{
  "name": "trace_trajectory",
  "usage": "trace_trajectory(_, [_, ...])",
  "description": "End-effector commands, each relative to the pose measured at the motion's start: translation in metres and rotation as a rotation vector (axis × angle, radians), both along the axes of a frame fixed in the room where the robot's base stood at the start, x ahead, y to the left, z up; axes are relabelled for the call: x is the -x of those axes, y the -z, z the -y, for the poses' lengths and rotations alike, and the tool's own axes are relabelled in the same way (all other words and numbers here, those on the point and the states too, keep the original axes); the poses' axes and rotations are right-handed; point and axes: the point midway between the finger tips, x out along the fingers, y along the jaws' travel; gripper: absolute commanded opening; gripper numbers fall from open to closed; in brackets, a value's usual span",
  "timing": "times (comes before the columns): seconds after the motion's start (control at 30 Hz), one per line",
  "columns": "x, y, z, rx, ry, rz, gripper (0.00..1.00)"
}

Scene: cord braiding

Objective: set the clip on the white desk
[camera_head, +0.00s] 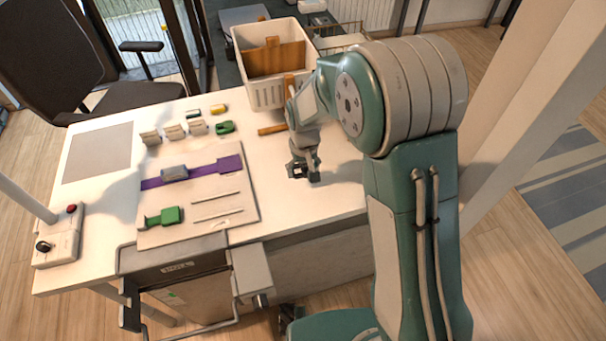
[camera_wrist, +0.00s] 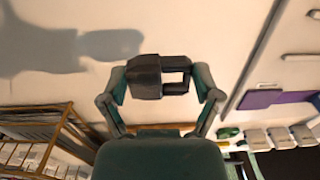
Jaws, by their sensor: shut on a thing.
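My gripper (camera_head: 303,173) hangs over the bare right part of the white desk (camera_head: 335,195). Its two fingers are shut on a dark grey clip (camera_wrist: 160,77), one finger at each end. The clip has a solid block on one side and an open loop on the other. In the head view the clip (camera_head: 298,171) is small and partly hidden by the fingers. In the wrist view the desk (camera_wrist: 215,30) lies beyond the clip, with a shadow on its surface. I cannot tell the exact gap between clip and desk.
A board (camera_head: 240,205) with a purple band (camera_head: 205,172) and a green piece (camera_head: 164,215) lies to the left. Several beige blocks (camera_head: 174,132) stand behind it. A white bin (camera_head: 270,93) and an orange strip (camera_head: 271,129) are behind my gripper. The desk around the gripper is clear.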

Motion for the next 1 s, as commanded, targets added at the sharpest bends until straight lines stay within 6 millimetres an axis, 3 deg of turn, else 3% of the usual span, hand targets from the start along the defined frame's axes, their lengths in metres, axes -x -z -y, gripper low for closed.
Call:
trace_trajectory(0.1, [-0.012,0.016,0.0,0.002,-0.001,-0.002,0.63])
trace_trajectory(0.33, [-0.024,0.031,0.002,0.001,-0.001,-0.001,0.63])
trace_trajectory(0.5, [-0.022,0.056,0.003,0.001,-0.001,-0.002,0.63])
trace_trajectory(0.83, [-0.022,0.06,0.001,0.001,-0.002,0.0,0.63])
trace_trajectory(0.87, [-0.022,0.06,0.001,0.001,-0.002,0.0,0.86])
trace_trajectory(0.9, [-0.022,0.06,0.001,0.001,-0.002,0.0,1.0])
trace_trajectory(1.0, [-0.022,0.06,0.001,0.001,-0.002,0.0,1.0])
